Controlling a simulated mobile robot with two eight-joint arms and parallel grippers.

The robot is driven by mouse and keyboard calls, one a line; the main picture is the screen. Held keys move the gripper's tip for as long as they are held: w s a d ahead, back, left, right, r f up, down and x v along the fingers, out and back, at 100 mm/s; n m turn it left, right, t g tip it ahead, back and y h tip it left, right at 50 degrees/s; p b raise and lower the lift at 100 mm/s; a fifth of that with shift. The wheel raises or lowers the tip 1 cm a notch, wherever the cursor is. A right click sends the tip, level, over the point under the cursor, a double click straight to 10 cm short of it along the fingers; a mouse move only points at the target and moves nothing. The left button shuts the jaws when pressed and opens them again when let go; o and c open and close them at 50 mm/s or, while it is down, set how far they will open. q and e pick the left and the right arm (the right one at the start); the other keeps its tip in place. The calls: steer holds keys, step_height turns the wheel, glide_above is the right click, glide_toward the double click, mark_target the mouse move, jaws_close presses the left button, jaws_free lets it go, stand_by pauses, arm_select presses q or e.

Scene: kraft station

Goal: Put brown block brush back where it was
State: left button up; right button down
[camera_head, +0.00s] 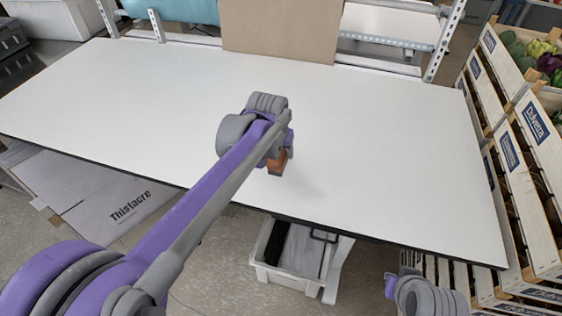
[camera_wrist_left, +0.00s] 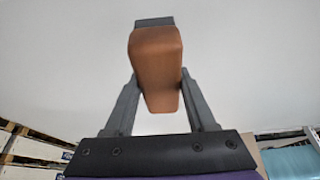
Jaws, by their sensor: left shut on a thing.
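The brown block brush (camera_head: 277,163) is in my left gripper, over the middle of the white table (camera_head: 390,130). In the left wrist view the brush (camera_wrist_left: 157,65) sits between the two dark fingers, which are shut on it. Its brown body faces the camera, with a dark grey part at its far end. My left gripper (camera_head: 282,157) is mostly hidden by my own arm in the head view. I cannot tell whether the brush touches the table. Part of my right arm's end shows at the bottom right of the head view; its fingers cannot be made out.
The tabletop is otherwise bare. A brown board (camera_head: 280,30) stands at its back edge. Wooden crates with vegetables (camera_head: 510,150) are stacked along the right side. A white bin (camera_head: 262,274) holding dark things is below the front edge. A cardboard box (camera_head: 100,190) lies below at the left.

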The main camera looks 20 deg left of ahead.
mark_target(277, 155)
arm_select(q)
steer(key=shift+w+f, duration=0.2)
steer(key=shift+f, duration=2.25)
steer(key=shift+f, duration=0.2)
steer(key=o, duration=1.3)
steer(key=shift+r, duration=0.1)
steer(key=v, duration=1.1)
steer(key=shift+r, duration=0.35)
steer(key=shift+s+r, duration=0.1)
steer(key=shift+s, duration=0.25)
steer(key=shift+t, duration=0.6)
steer(key=s+a+f, duration=0.1)
steer(key=s+f, duration=0.3)
steer(key=s, duration=0.2)
steer(key=s+f, duration=0.4)
steer(key=s, duration=0.3)
steer(key=s+a+f, duration=0.1)
steer(key=s+f, duration=0.3)
steer(key=s, duration=0.3)
steer(key=shift+a+f, duration=0.35)
